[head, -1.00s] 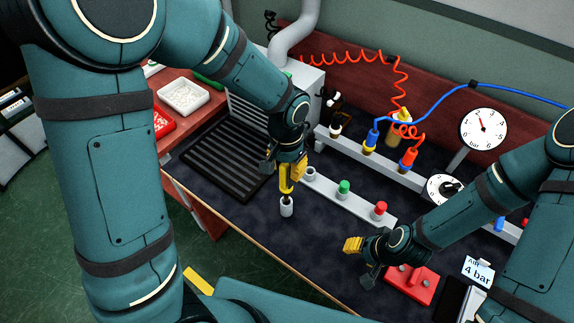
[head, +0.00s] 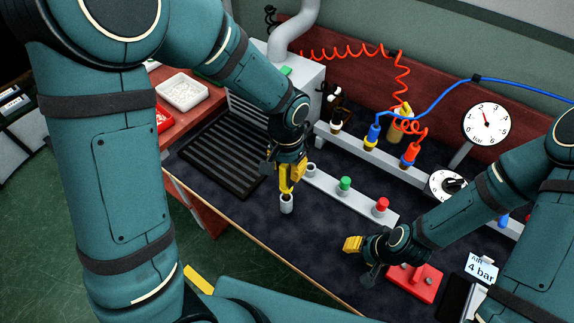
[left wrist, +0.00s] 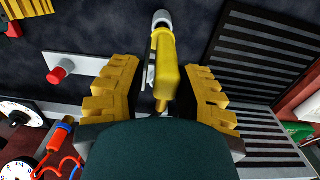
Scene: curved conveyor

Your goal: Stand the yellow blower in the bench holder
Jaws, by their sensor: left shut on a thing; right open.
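My left gripper (head: 289,172) is shut on the yellow blower (head: 285,182), above the dark bench mat. In the left wrist view the blower (left wrist: 166,68) lies between my two yellow finger pads (left wrist: 160,92), pointing away from the camera. A pale grey cylinder (head: 286,204) is at the blower's lower end, also at its far end in the wrist view (left wrist: 162,19). I cannot tell whether it is the blower's tip or a holder around it. A grey socket (head: 310,170) sits on the bar beside the gripper. My right gripper (head: 362,259) is open and empty above the bench.
The bar (head: 327,187) carries green (head: 345,184) and red (head: 382,205) knobs. Behind it, a rail (head: 350,146) holds blue and red hose fittings. A black ribbed tray (head: 222,150) lies left. A red block (head: 415,284) is near my right gripper. The front mat is clear.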

